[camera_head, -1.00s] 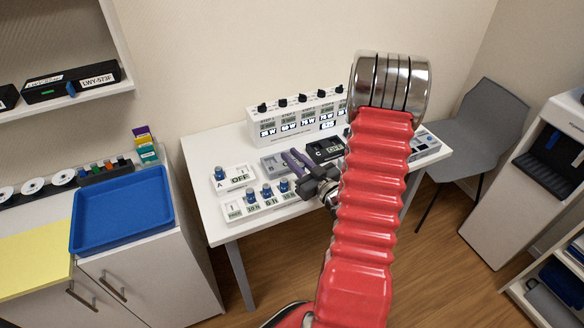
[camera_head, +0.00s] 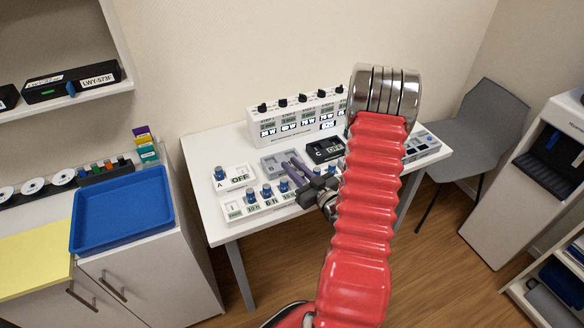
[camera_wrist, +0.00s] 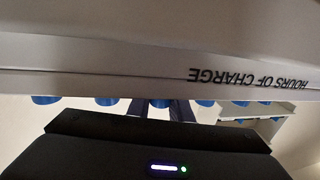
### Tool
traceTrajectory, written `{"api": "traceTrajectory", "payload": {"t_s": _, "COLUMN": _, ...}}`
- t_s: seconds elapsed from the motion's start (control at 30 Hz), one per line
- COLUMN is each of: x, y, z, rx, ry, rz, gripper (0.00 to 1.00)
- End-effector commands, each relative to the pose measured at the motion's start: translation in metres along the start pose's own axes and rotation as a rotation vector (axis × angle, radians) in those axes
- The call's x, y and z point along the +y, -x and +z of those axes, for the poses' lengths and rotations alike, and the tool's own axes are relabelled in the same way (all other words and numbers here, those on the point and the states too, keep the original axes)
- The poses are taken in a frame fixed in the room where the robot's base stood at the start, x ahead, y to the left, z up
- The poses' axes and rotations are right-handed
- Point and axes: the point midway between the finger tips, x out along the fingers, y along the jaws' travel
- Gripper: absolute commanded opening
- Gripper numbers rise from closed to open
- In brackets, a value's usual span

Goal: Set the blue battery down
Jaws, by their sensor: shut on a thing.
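My gripper (camera_head: 287,162), with purple fingers, is over the white table (camera_head: 213,217). In the wrist view, the two dark fingers (camera_wrist: 162,108) stand close together with a blue battery (camera_wrist: 160,103) showing between them. In the head view I cannot make out the held battery. Several other blue batteries stand on the table: one in module A (camera_head: 219,173), and a row (camera_head: 267,191) in the white tester in front. The grey module (camera_head: 270,163) lies just behind the fingers. The black module C (camera_head: 324,148) is to their right.
A white panel (camera_head: 292,129) with knobs and displays stands at the table's back. A blue tray (camera_head: 122,213) lies on the cabinet at left. A grey chair (camera_head: 478,128) stands right of the table. My red arm hides part of the table's right side.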

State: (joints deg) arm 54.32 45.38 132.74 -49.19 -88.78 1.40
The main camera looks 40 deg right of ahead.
Motion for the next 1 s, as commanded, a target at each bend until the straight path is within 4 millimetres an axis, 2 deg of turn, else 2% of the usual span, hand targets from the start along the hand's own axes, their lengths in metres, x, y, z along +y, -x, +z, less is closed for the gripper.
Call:
{"api": "traceTrajectory", "payload": {"t_s": 0.13, "x": 0.000, "y": 0.000, "z": 0.004, "rx": 0.000, "ry": 0.000, "rz": 0.000, "gripper": 0.00}}
{"api": "traceTrajectory", "payload": {"t_s": 0.17, "x": 0.000, "y": 0.000, "z": 0.003, "rx": 0.000, "ry": 0.000, "rz": 0.000, "gripper": 0.21}}
{"api": "traceTrajectory", "payload": {"t_s": 0.4, "x": 0.000, "y": 0.000, "z": 0.003, "rx": 0.000, "ry": 0.000, "rz": 0.000, "gripper": 0.37}}
{"api": "traceTrajectory", "payload": {"t_s": 0.77, "x": 0.000, "y": 0.004, "z": 0.003, "rx": -0.001, "ry": -0.001, "rz": 0.001, "gripper": 0.37}}
{"api": "traceTrajectory", "payload": {"t_s": 1.0, "x": 0.001, "y": 0.027, "z": 0.002, "rx": 0.000, "ry": -0.001, "rz": 0.002, "gripper": 0.37}}
